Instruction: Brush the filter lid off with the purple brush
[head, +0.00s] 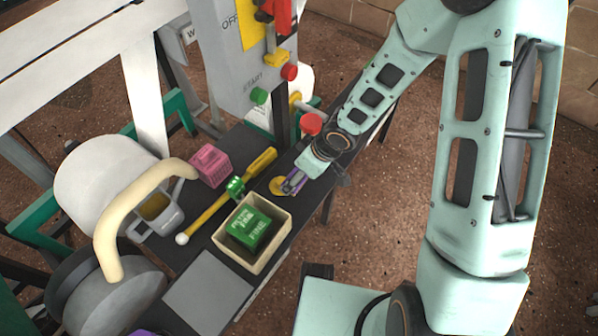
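My gripper (297,180) is low over the right edge of the dark bench, pointing down and left. A narrow purple piece (291,184), which looks like the purple brush, shows right at its fingertips. It is too small to tell whether the fingers are closed on it. A round yellow-gold disc (277,187) lies just left of the fingertips, partly covered by them. I cannot tell whether this disc or the flat grey square plate (208,289) at the bench's near end is the filter lid.
A cream box (270,262) holding a green block stands near the gripper. A yellow rod with a white ball, a small green piece, a pink block (210,165) and a grey cup (157,214) lie further left. The control post (232,62) rises behind.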

